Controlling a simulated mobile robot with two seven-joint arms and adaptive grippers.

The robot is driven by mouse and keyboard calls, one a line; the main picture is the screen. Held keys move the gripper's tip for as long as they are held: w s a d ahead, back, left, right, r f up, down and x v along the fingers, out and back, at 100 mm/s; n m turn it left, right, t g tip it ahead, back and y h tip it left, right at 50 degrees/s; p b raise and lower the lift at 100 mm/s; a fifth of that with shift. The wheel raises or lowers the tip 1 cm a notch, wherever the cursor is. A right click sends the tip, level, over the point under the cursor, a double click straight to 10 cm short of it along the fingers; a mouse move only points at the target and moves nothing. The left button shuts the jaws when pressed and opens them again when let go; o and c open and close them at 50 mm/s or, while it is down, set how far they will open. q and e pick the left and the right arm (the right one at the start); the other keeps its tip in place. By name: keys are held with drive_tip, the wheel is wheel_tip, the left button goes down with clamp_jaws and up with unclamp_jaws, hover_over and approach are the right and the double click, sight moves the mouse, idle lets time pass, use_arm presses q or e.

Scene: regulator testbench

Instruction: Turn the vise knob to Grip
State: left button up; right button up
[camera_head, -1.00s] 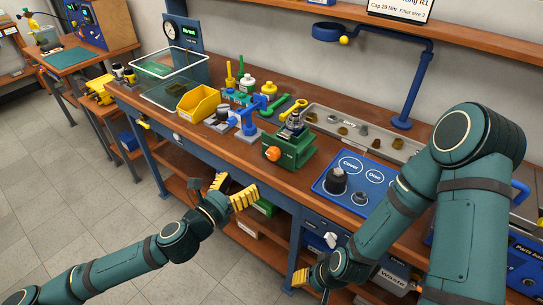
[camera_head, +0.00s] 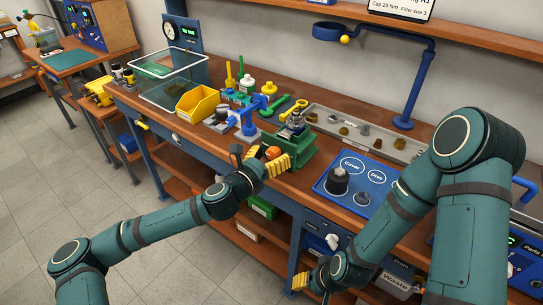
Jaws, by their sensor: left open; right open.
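The green vise (camera_head: 303,150) stands at the front edge of the bench with a metal part (camera_head: 295,124) in its top. Its orange knob (camera_head: 272,152) faces the front left. My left gripper (camera_head: 268,160) is open at the knob, with its yellow fingers around or just in front of it. They partly hide the knob, and I cannot tell whether they touch it. Any marking for Grip is too small or hidden. My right gripper (camera_head: 301,280) is low in front of the bench, open and holding nothing visible.
A blue mat (camera_head: 324,184) with Cover and Disc circles lies right of the vise, carrying dark parts. A metal tray (camera_head: 317,112) lies behind. A blue stand (camera_head: 247,120) and yellow bin (camera_head: 197,101) are to the left. A blue lamp post (camera_head: 416,90) rises at the back.

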use_arm(q)
drive_tip(key=c, duration=1.2)
